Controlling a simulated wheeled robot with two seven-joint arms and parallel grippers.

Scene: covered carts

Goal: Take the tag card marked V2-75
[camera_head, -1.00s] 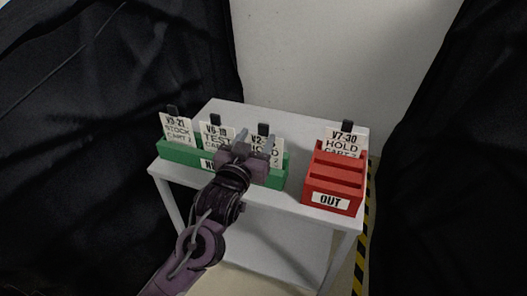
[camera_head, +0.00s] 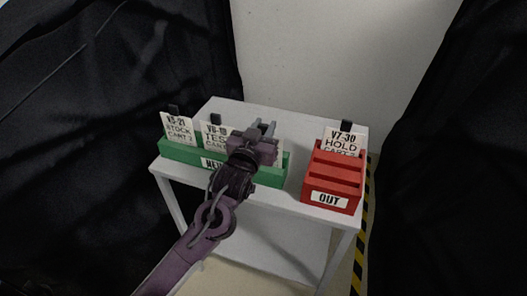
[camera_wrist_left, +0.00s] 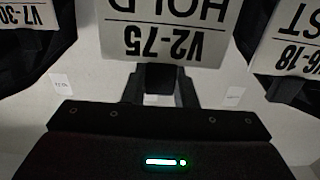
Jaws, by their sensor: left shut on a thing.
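The tag card marked V2-75 HOLD (camera_wrist_left: 165,35) shows upside down in the left wrist view, with its black tab between my fingers. In the head view, my left gripper (camera_head: 264,129) covers nearly all of this card, above the right part of the green rack (camera_head: 180,154). The gripper is shut on the card's tab. Whether the card's lower edge still sits in the rack is hidden. My right gripper is not in view.
Cards marked STOCK (camera_head: 177,129) and V6-18 TEST (camera_head: 214,138) stand left in the green rack. A red OUT rack (camera_head: 333,180) at right holds the V7-30 HOLD card (camera_head: 342,142). The white cart top (camera_head: 290,117) is clear behind. Black covers hang on both sides.

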